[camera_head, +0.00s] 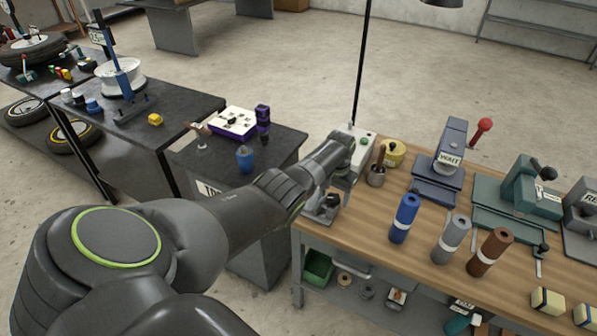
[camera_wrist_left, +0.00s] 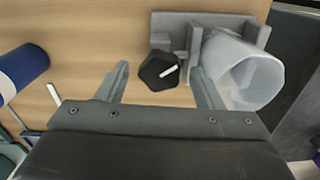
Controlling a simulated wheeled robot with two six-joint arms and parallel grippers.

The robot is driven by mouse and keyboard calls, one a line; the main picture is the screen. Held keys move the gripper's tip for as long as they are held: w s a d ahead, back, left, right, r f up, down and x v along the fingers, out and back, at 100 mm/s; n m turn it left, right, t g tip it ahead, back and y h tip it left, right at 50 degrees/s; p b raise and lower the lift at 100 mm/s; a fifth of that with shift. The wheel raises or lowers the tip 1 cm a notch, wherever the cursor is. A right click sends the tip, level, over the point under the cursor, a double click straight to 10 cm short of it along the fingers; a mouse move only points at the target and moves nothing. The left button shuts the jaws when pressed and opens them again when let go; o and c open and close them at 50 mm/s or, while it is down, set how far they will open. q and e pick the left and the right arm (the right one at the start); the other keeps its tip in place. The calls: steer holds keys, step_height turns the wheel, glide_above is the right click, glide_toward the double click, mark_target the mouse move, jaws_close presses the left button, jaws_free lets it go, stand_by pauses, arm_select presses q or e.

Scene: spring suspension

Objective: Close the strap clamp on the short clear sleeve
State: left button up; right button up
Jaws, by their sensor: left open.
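The short clear sleeve (camera_wrist_left: 258,82) is a wide, pale translucent tube in the left wrist view. It sits against a grey bracket (camera_wrist_left: 215,22) on the wooden bench. A black faceted knob (camera_wrist_left: 158,71) with a white mark stands left of the sleeve, at the bracket's side. My left gripper (camera_wrist_left: 163,88) is open. Its fingers are spread on either side of the knob in this view, with no clear contact. In the head view my left arm reaches the bench's left end and hides much of the clamp. The strap is not distinct. My right gripper is not seen.
Blue (camera_head: 404,218), grey (camera_head: 451,239) and brown (camera_head: 490,252) rolls stand on the bench right of my left arm. A blue-grey press (camera_head: 446,165) and a green vise-like machine (camera_head: 520,195) stand farther right. A dark side table (camera_head: 280,148) lies beyond the bench's left end.

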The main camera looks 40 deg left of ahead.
arm_select(q)
steer(key=n, duration=0.4)
steer(key=shift+n, duration=0.3)
steer(key=n+b, duration=0.1)
steer(key=n, duration=0.4)
step_height(320, 180, up, 5)
step_height(320, 180, up, 12)
steer(key=b, duration=0.2)
steer(key=m+b, duration=0.1)
steer(key=m, duration=0.1)
glide_toward(334, 197)
steer(key=s+f, duration=0.6)
steer(key=f, duration=0.2)
steer(key=s+f+m+b, duration=0.1)
steer(key=s+f, duration=0.4)
steer(key=f, duration=0.4)
steer(key=s+a+f+m+b, duration=0.1)
steer(key=s+f, duration=0.4)
steer(key=f, duration=0.4)
steer(key=s+f+m+t+b, duration=0.1)
steer(key=s+f+b, duration=0.1)
steer(key=s+f, duration=0.3)
step_height(334, 197, down, 4)
steer(key=shift+s+a+r+m+y, duration=0.1)
steer(key=shift+s+a+m+y, duration=0.1)
steer(key=shift+s+m+y, duration=0.15)
steer(key=shift+w, duration=0.1)
